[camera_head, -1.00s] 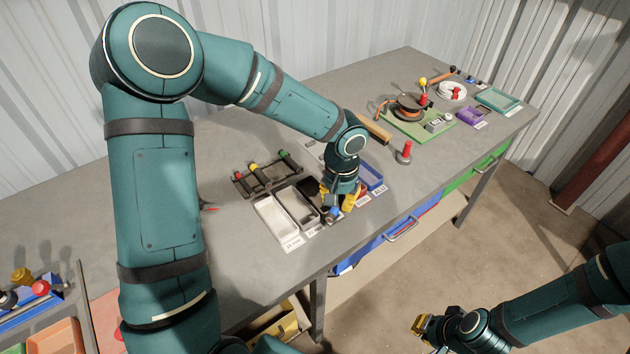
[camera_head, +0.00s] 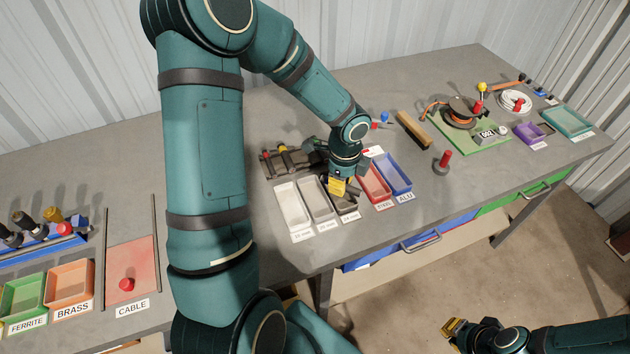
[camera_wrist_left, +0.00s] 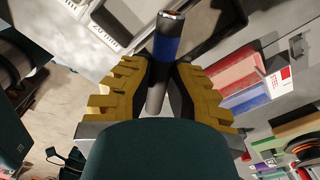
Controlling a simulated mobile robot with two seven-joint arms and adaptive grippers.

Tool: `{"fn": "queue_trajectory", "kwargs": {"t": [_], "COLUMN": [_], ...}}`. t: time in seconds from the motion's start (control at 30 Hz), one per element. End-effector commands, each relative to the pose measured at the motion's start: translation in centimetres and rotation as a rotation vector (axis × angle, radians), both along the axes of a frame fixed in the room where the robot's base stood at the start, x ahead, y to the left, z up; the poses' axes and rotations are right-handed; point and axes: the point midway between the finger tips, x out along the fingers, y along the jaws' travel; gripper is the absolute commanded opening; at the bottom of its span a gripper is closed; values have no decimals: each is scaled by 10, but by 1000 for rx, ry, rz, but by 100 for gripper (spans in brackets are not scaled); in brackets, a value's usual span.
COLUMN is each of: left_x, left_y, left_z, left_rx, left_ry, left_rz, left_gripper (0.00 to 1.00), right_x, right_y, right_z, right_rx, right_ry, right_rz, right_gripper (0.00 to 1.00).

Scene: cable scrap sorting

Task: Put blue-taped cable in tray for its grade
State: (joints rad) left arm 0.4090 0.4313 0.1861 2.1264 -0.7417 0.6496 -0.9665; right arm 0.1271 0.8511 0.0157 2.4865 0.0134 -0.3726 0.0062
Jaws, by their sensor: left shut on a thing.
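The blue-taped cable (camera_wrist_left: 166,50) is a short dark grey piece with a blue band and a bare end. It stands between the yellow fingers of my left gripper (camera_wrist_left: 158,85), which is shut on it. In the head view my left gripper (camera_head: 338,187) hangs over the back of the dark grade tray (camera_head: 347,211); the cable is hidden there. The white grade tray (camera_head: 281,193) and the grey grade tray (camera_head: 318,205) lie to its left. My right gripper (camera_head: 452,327) is away from the bench over the floor; its opening is too small to tell.
A dark rack (camera_head: 285,161) stands behind the grade trays. A red tray (camera_head: 374,186) and a blue tray (camera_head: 396,174) lie close on the right. A red-topped post (camera_head: 443,162) stands further right, with clear bench around it.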

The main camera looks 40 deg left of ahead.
Motion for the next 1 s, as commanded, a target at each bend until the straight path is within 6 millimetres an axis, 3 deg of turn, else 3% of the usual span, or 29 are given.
{"fn": "queue_trajectory", "kwargs": {"t": [0.2, 0.4, 0.6, 1.0], "left_x": [-18, -30, -35, -35], "left_y": [31, 48, 55, 55], "left_z": [-6, -10, -13, -27], "left_rx": [0, 0, 0, 0], "left_ry": [1, 0, 1, 1], "left_rz": [-369, -610, -703, -709], "left_gripper": [0, 0, 0, 0], "right_x": [1, 1, 1, -4], "right_y": [0, 0, 0, 1], "right_z": [3, 4, 3, -13], "right_rx": [0, -1, 0, 2], "right_ry": [-2, -3, -3, 9], "right_rz": [-2, -2, -2, 7], "right_gripper": [0, 0, 0, 0]}}
